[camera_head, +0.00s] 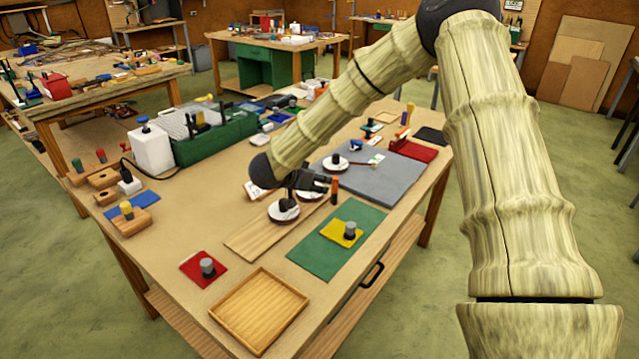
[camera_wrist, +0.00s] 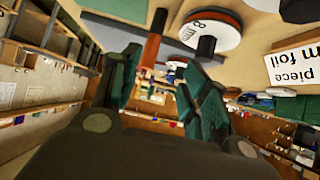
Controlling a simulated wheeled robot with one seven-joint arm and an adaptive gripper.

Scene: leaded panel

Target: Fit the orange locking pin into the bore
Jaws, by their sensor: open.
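The orange pin (camera_head: 334,190) stands upright on the workbench, just right of my gripper (camera_head: 321,184) in the head view. In the wrist view, where the table is at the top, the orange pin (camera_wrist: 151,48) has a dark section at its table end. My gripper (camera_wrist: 162,88) is open and empty, lying roughly level and pointing at the pin. The pin shows between the two fingers' directions, nearer the left finger; I cannot tell whether it is within their reach. I cannot make out the bore in either view.
White discs with dark knobs stand close by, one marked 8 mm (camera_wrist: 212,30) and one below my gripper (camera_head: 284,211). A wooden board (camera_head: 262,236), green mat (camera_head: 318,252), grey mat (camera_head: 385,183) and wooden tray (camera_head: 258,308) lie around. A green crate (camera_head: 218,140) stands behind left.

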